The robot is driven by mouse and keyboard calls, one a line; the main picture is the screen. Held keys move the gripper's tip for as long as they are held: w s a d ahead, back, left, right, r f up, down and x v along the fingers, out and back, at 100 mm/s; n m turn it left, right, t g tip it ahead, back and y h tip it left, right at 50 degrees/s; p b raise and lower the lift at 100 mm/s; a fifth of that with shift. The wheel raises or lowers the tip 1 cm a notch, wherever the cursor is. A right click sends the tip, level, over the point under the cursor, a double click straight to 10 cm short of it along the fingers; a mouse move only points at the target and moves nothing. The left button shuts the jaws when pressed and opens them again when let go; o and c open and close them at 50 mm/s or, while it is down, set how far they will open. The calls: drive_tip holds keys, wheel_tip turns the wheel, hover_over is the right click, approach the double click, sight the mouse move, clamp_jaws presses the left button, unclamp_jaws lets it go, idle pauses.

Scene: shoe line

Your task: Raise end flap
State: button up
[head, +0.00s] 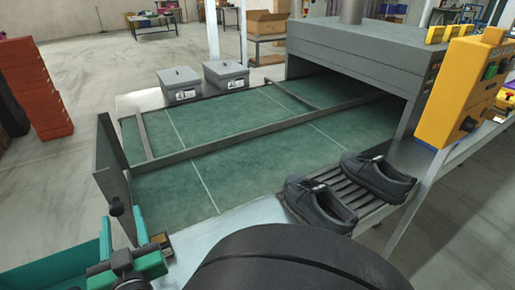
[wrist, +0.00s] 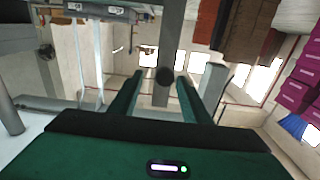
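The end flap (head: 108,163) is a grey plate at the left end of the green belt in the head view. In the head view my gripper (head: 122,235) is just below the knob, partly cut off.
The green belt (head: 215,150) runs toward a grey oven hood (head: 350,60). Two dark shoes (head: 318,203) (head: 378,178) rest on a slatted rack at the right. Two grey boxes (head: 179,85) (head: 226,74) stand behind the belt. Orange crates (head: 38,88) are stacked at the left.

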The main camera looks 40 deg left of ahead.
drive_tip(key=shift+v, duration=1.1)
drive_tip(key=shift+w, duration=0.15)
